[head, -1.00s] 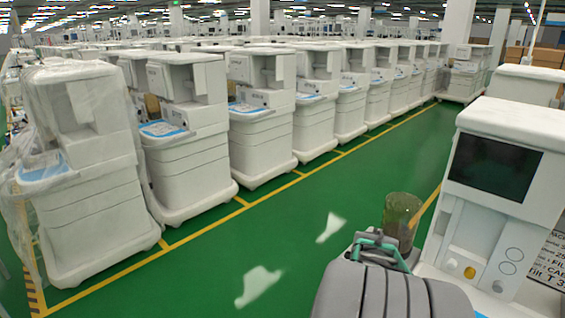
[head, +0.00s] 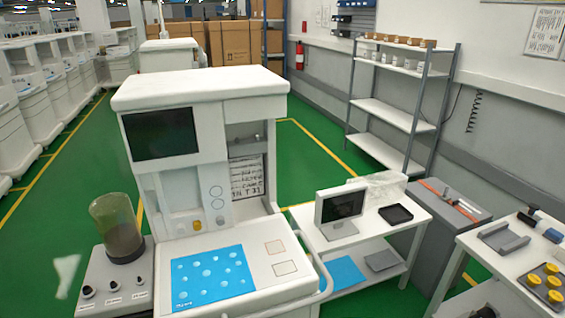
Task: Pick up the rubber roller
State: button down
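I cannot pick out the rubber roller for certain. A dark, roughly cylindrical item with blue parts (head: 540,225) lies at the back of the right-hand white table (head: 470,245), by the right edge of the head view. It may be the roller, but it is too small and cut off to tell. My gripper is not in view.
A side table (head: 385,232) holds a small monitor (head: 340,205) and a black tray (head: 395,213). A grey cabinet (head: 450,222) and shelf rack (head: 395,120) stand behind. Green floor is open at left.

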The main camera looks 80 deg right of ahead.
aim_at(529, 217)
jog(key=z, duration=4.6)
